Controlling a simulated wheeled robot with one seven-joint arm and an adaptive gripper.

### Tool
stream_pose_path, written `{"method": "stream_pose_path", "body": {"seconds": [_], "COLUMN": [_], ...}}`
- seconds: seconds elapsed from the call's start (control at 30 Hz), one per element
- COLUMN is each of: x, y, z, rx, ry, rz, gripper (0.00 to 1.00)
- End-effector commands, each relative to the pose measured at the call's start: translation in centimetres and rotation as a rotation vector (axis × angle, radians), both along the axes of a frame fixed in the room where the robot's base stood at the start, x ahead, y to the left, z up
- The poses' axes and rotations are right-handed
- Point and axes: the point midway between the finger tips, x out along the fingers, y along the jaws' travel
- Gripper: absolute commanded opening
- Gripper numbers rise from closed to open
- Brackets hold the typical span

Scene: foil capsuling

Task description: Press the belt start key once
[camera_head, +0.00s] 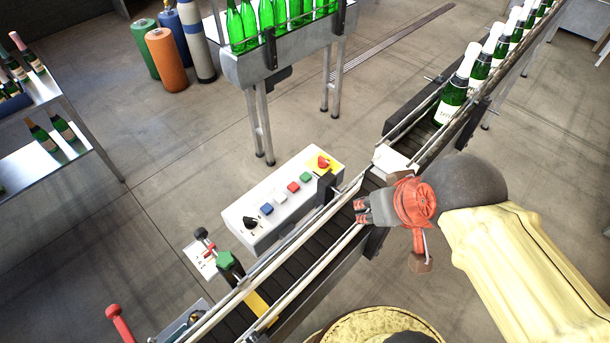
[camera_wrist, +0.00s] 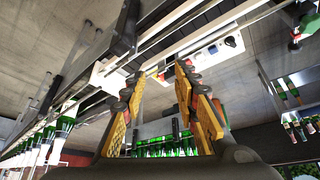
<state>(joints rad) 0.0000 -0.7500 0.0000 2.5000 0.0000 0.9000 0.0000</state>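A white control box (camera_head: 258,196) stands beside the belt in the head view. Along it are a black knob (camera_head: 250,222), a blue key (camera_head: 267,209), a white key (camera_head: 280,198), a red key (camera_head: 293,187), a green key (camera_head: 306,177) and a red mushroom button on yellow (camera_head: 323,162). No label naming the start key is readable. My gripper (camera_head: 359,211) is over the belt, right of the box and apart from its keys. In the wrist view my gripper (camera_wrist: 160,72) has its fingers apart with nothing held; part of the control box (camera_wrist: 210,54) shows beyond them.
The conveyor belt (camera_head: 320,250) runs diagonally between rails. Foiled bottles (camera_head: 452,98) line its far end. A stand of green bottles (camera_head: 285,50) is behind the box. A green-topped device (camera_head: 228,262) stands lower left. Bottle shelves (camera_head: 40,165) are at left.

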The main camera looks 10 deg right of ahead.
Motion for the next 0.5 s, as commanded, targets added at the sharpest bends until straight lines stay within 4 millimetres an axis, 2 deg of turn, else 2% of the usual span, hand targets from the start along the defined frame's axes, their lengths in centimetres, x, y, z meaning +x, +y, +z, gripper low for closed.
{"method": "stream_pose_path", "body": {"seconds": [0.5], "x": [0.0], "y": [0.0], "z": [0.0], "rx": [0.0], "ry": [0.0], "rz": [0.0], "gripper": [0.0]}}
